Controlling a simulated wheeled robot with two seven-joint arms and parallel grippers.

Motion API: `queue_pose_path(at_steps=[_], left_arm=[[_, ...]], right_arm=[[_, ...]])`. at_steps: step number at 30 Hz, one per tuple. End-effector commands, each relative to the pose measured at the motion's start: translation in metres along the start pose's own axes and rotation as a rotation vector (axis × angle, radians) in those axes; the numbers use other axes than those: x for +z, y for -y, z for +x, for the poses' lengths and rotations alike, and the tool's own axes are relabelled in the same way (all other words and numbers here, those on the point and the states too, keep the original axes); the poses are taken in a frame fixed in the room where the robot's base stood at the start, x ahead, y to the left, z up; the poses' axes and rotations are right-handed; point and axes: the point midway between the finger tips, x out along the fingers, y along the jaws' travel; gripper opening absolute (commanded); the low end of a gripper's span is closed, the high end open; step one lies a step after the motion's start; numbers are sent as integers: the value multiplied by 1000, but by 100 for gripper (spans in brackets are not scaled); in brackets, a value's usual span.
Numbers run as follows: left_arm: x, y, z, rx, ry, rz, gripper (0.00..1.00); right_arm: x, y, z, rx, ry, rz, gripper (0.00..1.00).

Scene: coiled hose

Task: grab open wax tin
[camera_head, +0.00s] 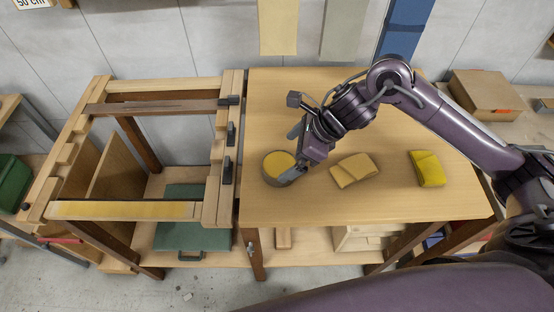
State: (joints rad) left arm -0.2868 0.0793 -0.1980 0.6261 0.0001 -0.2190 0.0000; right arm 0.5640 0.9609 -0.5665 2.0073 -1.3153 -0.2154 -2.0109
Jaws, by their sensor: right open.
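The open wax tin (279,165) is a round, dark grey tin filled with yellow wax. It stands upright on the left part of the wooden table top (410,120). My right gripper (291,173) is open, with its fingers low at the tin's right rim. The gripper hides part of that rim, and I cannot tell whether the fingers touch it. My left gripper does not show.
A folded tan cloth (354,170) and a yellow sponge-like block (427,168) lie to the right of the tin. A wooden frame with clamps (228,150) borders the table's left edge. A cardboard box (486,94) stands behind at right. The front table strip is clear.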

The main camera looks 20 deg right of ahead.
Motion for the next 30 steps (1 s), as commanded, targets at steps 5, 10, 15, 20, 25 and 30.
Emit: queue_pose_path(at_steps=[5,10,15,20,25,30], left_arm=[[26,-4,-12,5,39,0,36],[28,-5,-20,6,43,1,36],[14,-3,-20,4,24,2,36],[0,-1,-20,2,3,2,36],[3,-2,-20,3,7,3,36],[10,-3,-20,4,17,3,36]], right_arm=[[0,-3,21,5,0,4,100],[-2,-4,47,2,3,3,100],[-3,-2,58,-2,1,2,100],[-4,-2,58,-3,1,1,100],[-4,-2,58,-3,1,1,82],[-4,-2,58,-3,1,1,59]])
